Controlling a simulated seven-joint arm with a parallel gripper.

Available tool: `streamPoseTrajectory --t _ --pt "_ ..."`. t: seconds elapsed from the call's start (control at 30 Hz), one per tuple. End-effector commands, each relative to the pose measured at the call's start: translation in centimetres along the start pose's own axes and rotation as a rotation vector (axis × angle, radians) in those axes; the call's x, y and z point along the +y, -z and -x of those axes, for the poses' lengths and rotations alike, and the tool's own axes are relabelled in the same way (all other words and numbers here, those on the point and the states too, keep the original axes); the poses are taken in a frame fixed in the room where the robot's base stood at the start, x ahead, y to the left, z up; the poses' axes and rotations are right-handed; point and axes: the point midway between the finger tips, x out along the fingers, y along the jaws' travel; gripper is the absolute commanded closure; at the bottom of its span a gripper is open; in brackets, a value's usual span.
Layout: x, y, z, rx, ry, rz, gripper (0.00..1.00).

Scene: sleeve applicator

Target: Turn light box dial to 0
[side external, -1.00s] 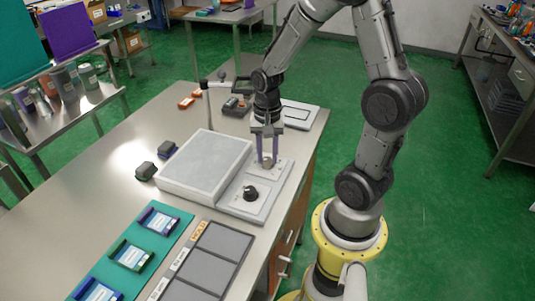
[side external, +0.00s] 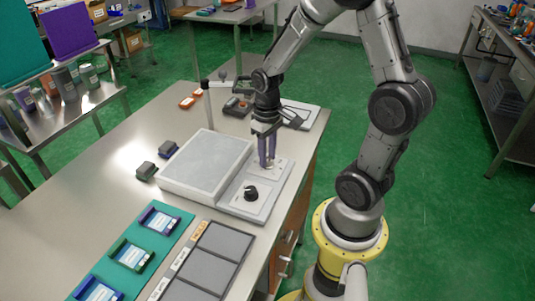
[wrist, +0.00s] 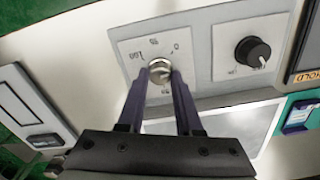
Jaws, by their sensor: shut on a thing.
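The light box (side external: 207,165) lies on the steel bench with a raised pale panel and a control strip along its right side. The strip holds a silver dial (wrist: 160,70) on a white plate and a separate black knob (side external: 251,193). My gripper (wrist: 160,76) points down and is shut on the silver dial, one purple finger on each side. The plate's printed marks include 100 to the left of the dial and what looks like 0 at its upper right. The dial's pointer is too small to read. The black knob (wrist: 253,52) stands apart from my fingers.
A teal mat (side external: 135,254) with several labelled cases and a grey three-part tray (side external: 208,270) lie nearer the camera. Dark blocks (side external: 147,171) sit left of the light box. A thin post (side external: 208,105) stands behind it. The left bench surface is mostly clear.

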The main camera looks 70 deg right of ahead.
Motion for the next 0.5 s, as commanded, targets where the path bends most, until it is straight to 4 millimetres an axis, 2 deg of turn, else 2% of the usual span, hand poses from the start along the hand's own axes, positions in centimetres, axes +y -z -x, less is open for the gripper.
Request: streamPoseTrajectory --t 0.5 --pt "-0.09 0.05 0.17 0.003 -0.001 0.451 1.00"
